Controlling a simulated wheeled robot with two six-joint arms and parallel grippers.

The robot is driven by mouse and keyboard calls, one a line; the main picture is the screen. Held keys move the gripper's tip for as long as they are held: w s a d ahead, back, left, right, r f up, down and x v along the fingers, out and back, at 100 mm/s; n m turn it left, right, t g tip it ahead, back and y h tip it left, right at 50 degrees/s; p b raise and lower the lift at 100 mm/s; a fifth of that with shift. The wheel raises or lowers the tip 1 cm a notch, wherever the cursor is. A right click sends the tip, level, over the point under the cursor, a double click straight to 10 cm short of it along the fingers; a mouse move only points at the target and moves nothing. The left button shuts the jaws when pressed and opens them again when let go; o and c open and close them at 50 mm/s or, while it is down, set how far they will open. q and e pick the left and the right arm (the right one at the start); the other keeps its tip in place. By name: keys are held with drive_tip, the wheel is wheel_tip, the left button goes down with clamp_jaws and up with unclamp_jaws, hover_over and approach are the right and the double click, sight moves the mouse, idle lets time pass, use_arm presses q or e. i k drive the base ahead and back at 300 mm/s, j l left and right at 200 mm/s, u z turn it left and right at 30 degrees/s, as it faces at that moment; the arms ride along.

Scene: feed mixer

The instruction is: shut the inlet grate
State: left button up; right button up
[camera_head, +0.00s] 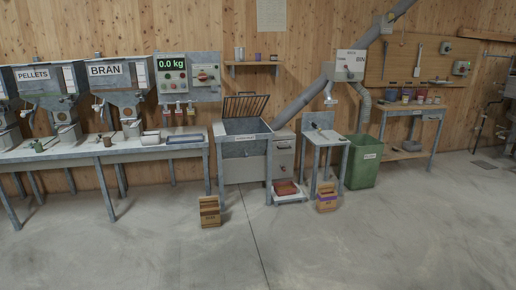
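The inlet grate (246,106) is a dark barred frame at the back of the grey feed mixer's inlet (246,126). It stands raised and open, tilted up, so the top of the inlet is uncovered. The mixer's body (238,168) stands against the wooden wall near the middle of the view. Neither of my grippers shows in the head view.
A long metal bench (85,154) stands left of the mixer, below the bran hopper (121,86). A small metal table (325,137) and a green bin (362,163) stand right. Boxes (210,211) (326,197) sit on the floor.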

sight(227, 97)
drive_tip(key=i, duration=5)
drive_tip(key=i+l+u, duration=0.2)
drive_tip(key=i, duration=0.35)
drive_tip(key=i+u, duration=0.25)
drive_tip(key=i, duration=0.3)
drive_tip(key=k+l+u, duration=0.15)
drive_tip(key=l, duration=0.2)
